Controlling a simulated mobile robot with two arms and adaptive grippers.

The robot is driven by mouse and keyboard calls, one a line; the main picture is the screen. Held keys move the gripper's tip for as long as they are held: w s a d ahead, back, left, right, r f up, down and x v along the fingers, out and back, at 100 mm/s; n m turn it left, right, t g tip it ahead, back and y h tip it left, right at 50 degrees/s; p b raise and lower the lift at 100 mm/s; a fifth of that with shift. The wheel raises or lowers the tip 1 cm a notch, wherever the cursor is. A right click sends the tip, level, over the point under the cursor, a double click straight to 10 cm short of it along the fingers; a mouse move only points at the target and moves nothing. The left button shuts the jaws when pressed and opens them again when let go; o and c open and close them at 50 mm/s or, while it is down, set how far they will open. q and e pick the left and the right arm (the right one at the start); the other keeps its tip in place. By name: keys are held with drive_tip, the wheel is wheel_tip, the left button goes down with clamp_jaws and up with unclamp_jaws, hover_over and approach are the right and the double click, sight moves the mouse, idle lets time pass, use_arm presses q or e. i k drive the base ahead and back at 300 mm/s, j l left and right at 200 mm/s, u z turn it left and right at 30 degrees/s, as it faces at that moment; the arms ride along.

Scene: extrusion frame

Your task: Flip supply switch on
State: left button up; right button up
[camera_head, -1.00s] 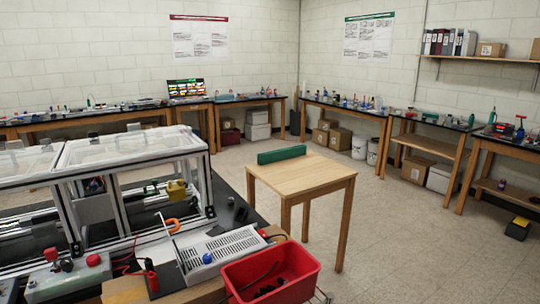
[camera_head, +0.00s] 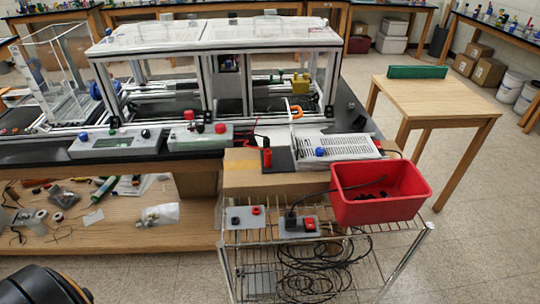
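A grey perforated metal box (camera_head: 345,148), which looks like a power supply, lies on a cardboard box beside the extrusion frame, with a blue knob (camera_head: 320,152) at its near left end. No switch on it can be made out. A small grey box with a red rocker switch (camera_head: 309,225) sits on the wire shelf below, with a black plug and cable at its left. Its switch position is too small to tell. Neither of my grippers is in view.
A red bin (camera_head: 378,193) stands right of the small switch box, on the wire rack (camera_head: 398,258). Coiled black cables (camera_head: 310,270) hang or lie lower in the rack. The extrusion frame (camera_head: 208,75) with clear panels stands behind.

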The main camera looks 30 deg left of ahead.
sight(377, 143)
drive_tip(key=i+l, duration=0.1)
drive_tip(key=l, duration=0.15)
drive_tip(key=i+l, duration=0.1)
drive_tip(key=l, duration=0.15)
drive_tip(key=i+l+u, duration=0.15)
drive_tip(key=l+u, duration=0.5)
drive_tip(key=i+l+u, duration=0.1)
drive_tip(key=l+u, duration=0.2)
drive_tip(key=l, duration=0.2)
drive_tip(key=u, duration=0.6)
